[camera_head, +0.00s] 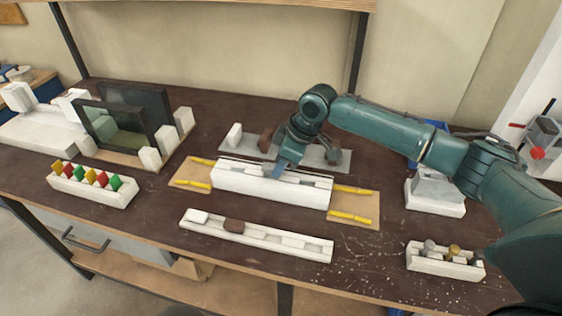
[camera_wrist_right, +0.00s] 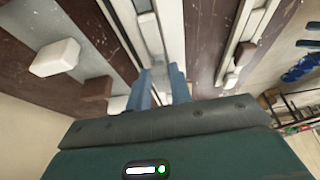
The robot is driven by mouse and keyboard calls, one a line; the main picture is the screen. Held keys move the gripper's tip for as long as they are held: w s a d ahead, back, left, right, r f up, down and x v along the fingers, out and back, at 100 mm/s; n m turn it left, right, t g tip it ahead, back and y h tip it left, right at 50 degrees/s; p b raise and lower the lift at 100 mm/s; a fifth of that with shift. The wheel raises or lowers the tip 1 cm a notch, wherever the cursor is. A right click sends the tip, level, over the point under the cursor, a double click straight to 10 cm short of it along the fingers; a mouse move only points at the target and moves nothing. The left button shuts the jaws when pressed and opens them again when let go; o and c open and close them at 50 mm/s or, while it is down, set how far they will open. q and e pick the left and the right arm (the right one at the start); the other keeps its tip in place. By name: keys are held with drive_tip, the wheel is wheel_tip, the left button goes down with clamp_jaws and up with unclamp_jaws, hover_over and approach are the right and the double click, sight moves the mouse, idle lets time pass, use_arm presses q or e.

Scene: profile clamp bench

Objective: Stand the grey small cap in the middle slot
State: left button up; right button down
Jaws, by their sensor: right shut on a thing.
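My right gripper (camera_head: 277,172) points down at the middle of the long white slotted block (camera_head: 230,182). In the right wrist view, its two blue fingers (camera_wrist_right: 160,84) are shut on a small pale grey piece (camera_wrist_right: 159,71), which I take to be the grey small cap. The piece is at the block's groove (camera_wrist_right: 150,30); I cannot tell whether it touches the bottom. In the head view the fingers hide it. My left gripper is not in view.
A white tray (camera_head: 270,240) in front holds a white cap (camera_head: 197,216) and a brown cap (camera_head: 233,226). Behind the block lies a grey plate (camera_head: 240,149) with upright pieces. A rack of coloured pieces (camera_head: 95,192) stands left, a knob rack (camera_head: 430,265) front right.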

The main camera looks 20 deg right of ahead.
drive_tip(key=shift+f, duration=0.25)
drive_tip(key=shift+f, duration=0.2)
drive_tip(key=c, duration=1.2)
unclamp_jaws()
drive_tip(key=shift+o, duration=0.2)
wheel_tip(320, 180, up, 3)
drive_tip(key=p, duration=0.3)
drive_tip(key=shift+r, duration=2.55)
